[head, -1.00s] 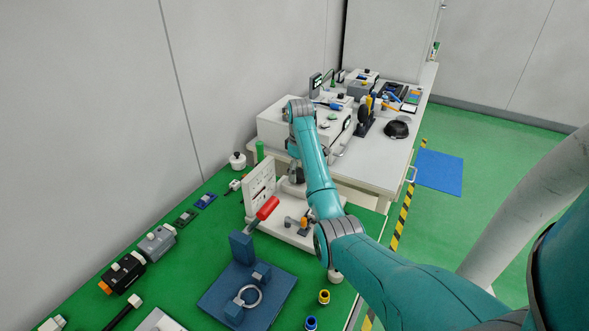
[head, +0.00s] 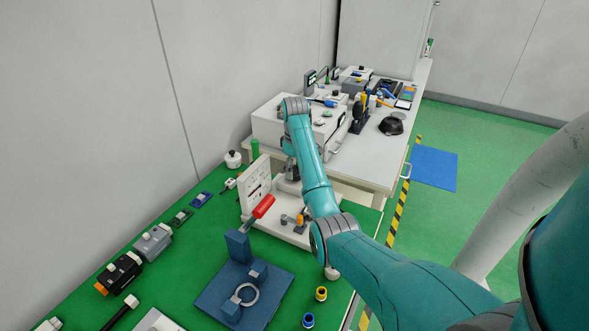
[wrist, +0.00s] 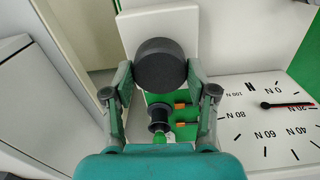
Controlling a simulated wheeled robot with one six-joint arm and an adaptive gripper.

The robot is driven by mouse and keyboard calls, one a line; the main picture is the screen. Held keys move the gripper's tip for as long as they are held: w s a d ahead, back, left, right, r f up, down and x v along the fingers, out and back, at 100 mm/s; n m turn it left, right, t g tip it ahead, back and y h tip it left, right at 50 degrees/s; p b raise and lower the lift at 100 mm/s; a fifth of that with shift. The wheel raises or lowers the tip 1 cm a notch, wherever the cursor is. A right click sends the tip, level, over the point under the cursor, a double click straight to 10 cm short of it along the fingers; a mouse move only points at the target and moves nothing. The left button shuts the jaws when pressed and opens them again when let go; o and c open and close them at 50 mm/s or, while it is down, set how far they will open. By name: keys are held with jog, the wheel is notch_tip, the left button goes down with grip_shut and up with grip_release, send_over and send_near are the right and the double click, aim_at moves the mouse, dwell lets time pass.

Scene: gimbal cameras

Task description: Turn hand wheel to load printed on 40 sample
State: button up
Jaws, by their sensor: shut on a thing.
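The dark round hand wheel (wrist: 160,62) stands between the two fingers of my gripper (wrist: 158,78) in the wrist view, and they are shut on it. The white dial (wrist: 250,115) lies to the right, marked from 0 to 100 N. Its red needle (wrist: 288,104) points right, close to the 20 N label. A smaller dark knob (wrist: 158,115) and orange pieces (wrist: 183,115) show below the wheel. In the head view the white test stand (head: 256,189) is partly behind my arm, and my gripper is mostly hidden. I cannot make out a printed sample value.
A blue fixture (head: 240,290) with a red-handled lever (head: 263,206) stands in front of the stand on the green bench. Yellow and blue small parts (head: 321,294) lie near the bench edge. A white table (head: 375,165) with instruments is behind. Open green floor is at right.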

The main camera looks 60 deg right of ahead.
jog(key=m, duration=0.5)
jog(key=shift+d+m, duration=0.1)
jog(key=shift+m, duration=2.6)
jog(key=o, duration=1.2)
jog(key=shift+c, duration=0.2)
